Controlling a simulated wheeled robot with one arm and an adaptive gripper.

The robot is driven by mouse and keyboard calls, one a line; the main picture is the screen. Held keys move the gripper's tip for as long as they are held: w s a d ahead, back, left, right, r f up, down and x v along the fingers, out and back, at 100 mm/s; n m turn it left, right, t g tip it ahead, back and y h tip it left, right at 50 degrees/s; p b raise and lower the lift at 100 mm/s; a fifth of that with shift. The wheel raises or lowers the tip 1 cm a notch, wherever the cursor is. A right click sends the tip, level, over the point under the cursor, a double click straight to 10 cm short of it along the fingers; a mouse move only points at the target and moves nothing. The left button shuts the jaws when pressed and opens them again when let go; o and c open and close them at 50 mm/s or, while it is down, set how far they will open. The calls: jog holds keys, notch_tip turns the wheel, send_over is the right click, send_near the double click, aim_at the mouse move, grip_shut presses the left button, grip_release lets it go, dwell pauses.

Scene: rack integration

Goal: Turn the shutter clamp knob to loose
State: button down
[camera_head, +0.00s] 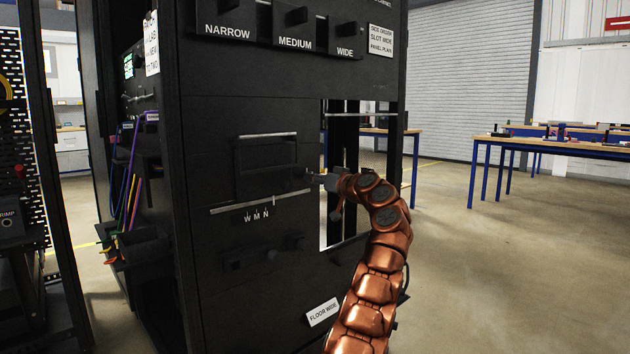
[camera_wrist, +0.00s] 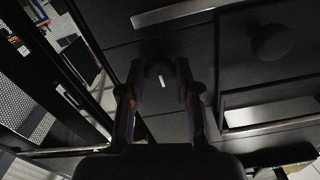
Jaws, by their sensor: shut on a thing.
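The shutter clamp knob (camera_wrist: 158,74) is a small dark round knob with a white pointer line, seen in the wrist view. The pointer is slightly tilted from upright in that picture. My gripper (camera_wrist: 159,82) has one finger on each side of the knob and is shut on it. In the head view my gripper (camera_head: 312,177) reaches the right side of the black rack's front panel (camera_head: 215,130), near the framed shutter window (camera_head: 266,152). The knob itself cannot be made out in the head view.
A metal strip (camera_head: 250,204) with W, M, N marks lies below the window. Several dark knobs (camera_head: 272,254) sit lower. Blocks labelled NARROW, MEDIUM and WIDE (camera_head: 345,38) are above. The wrist view shows a larger round knob (camera_wrist: 271,41). An opening (camera_head: 340,150) is at right.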

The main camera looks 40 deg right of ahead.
dwell(0.4)
jog(key=c, duration=0.8)
grip_release()
jog(key=s, duration=1.2)
jog(key=shift+a, duration=0.15)
